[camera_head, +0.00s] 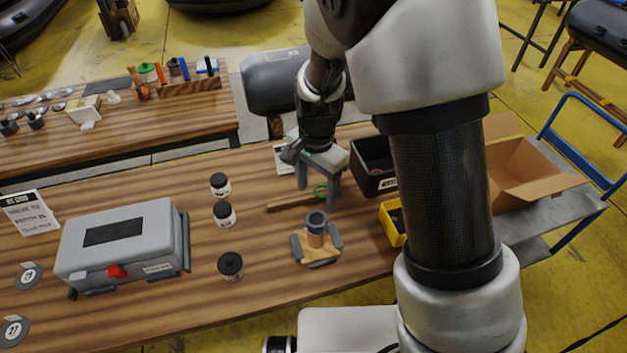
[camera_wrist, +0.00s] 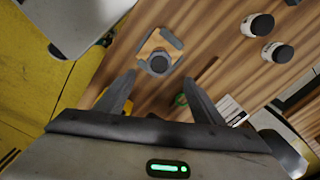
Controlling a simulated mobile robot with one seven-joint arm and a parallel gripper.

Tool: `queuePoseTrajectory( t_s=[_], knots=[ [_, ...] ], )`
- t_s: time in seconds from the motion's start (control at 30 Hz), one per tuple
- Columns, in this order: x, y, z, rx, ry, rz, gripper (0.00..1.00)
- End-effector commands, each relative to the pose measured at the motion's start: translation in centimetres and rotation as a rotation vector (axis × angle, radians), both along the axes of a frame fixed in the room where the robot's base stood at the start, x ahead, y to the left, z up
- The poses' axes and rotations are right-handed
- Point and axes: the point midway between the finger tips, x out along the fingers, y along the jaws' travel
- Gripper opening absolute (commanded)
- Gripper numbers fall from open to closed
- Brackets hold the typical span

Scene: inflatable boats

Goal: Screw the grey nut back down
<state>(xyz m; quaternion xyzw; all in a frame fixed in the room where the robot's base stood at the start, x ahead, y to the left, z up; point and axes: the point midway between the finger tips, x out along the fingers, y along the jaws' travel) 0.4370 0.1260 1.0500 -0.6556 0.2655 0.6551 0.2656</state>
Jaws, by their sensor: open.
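A fixture (camera_head: 317,250) with a light wooden base and dark grey blocks stands on the workbench. An upright fitting with a blue band (camera_head: 315,238) rises from it, topped by a round grey nut (camera_head: 317,219). In the wrist view the grey nut (camera_wrist: 158,64) shows from above, just beyond my fingertips and roughly between them. My gripper (camera_head: 318,190) is open and empty, pointing down above the bench behind the fixture. Its spread fingers also show in the wrist view (camera_wrist: 157,82). How far the nut is threaded down cannot be told.
A green ring (camera_head: 320,190) and a wooden strip (camera_head: 288,203) lie near my fingers. A black bin (camera_head: 378,183) and a yellow bin (camera_head: 389,226) stand right. Black-lidded jars (camera_head: 225,214) and a grey case (camera_head: 125,240) stand left. Bare bench separates jars and fixture.

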Motion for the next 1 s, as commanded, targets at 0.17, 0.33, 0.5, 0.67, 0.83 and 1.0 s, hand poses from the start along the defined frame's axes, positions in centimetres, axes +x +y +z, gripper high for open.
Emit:
queuePoseTrajectory(
  t_s=[0.17,0.33,0.5,0.67,0.83,1.0],
  knots=[
    [-0.1,0.0,-1.7,0.000,0.001,0.001,0.62],
    [-0.1,-0.1,-4.1,0.000,0.003,0.003,0.62],
    [-0.1,-0.1,-6.7,-0.001,0.002,0.003,0.62],
    [-0.1,-0.1,-8.7,-0.001,0.002,0.002,0.62],
    [-0.1,-0.1,-9.7,0.000,0.001,0.002,0.62],
    [0.0,-0.1,-9.7,0.001,0.001,0.002,0.62]
  ],
)
